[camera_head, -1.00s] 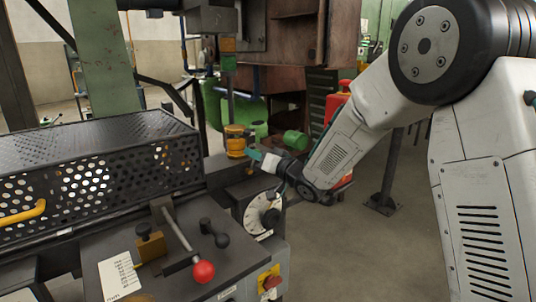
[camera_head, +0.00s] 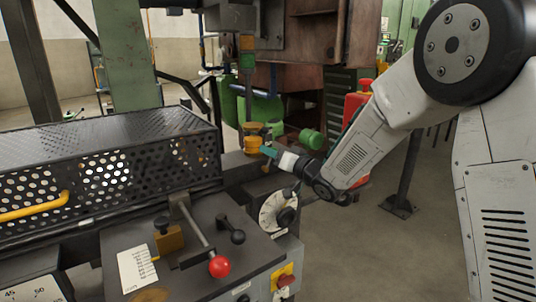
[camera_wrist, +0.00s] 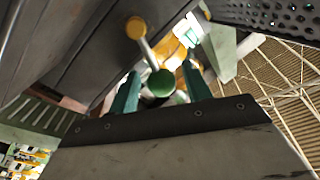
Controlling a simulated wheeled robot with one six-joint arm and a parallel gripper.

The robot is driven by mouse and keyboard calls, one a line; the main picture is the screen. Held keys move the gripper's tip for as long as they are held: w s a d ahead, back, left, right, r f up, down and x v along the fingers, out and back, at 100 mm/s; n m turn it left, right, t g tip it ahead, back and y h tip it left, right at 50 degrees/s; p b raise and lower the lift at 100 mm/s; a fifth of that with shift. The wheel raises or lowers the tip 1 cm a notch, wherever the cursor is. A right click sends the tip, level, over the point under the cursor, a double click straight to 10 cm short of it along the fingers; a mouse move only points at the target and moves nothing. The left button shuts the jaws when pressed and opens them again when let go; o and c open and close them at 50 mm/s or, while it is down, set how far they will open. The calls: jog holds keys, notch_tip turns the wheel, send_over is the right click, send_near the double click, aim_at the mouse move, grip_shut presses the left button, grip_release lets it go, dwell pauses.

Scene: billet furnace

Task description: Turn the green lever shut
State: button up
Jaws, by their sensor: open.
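In the wrist view a green round knob (camera_wrist: 160,83) sits at the end of a pale rod and appears to be the green lever's end. The rod runs up to a yellow part (camera_wrist: 136,28). My gripper (camera_wrist: 160,92) is open, with one teal finger on each side of the knob. Contact cannot be told. In the head view my gripper (camera_head: 267,150) is just right of an orange-yellow fitting (camera_head: 253,144) on a vertical pipe. The lever's knob cannot be made out clearly there.
A black perforated guard (camera_head: 110,170) stands at left. In front is a panel with a red-knobbed lever (camera_head: 219,267), a black-knobbed lever (camera_head: 236,236) and a dial (camera_head: 276,212). A green cylinder (camera_head: 311,139) is behind my gripper. Open floor lies at the right.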

jog(key=v, duration=0.8)
jog(key=shift+w, duration=0.1)
jog(key=w+a+n+g, duration=0.1)
jog(key=w+n, duration=0.1)
jog(key=n, duration=0.1)
jog(key=w+a+n+g+y, duration=0.1)
jog(key=w+a+n, duration=0.1)
jog(key=n, duration=0.1)
jog(key=w+a+n, duration=0.2)
jog(key=n, duration=0.1)
jog(key=shift+a+r+g+y, duration=0.25)
jog(key=shift+r+g+y, duration=0.1)
jog(key=shift+g+y, duration=0.05)
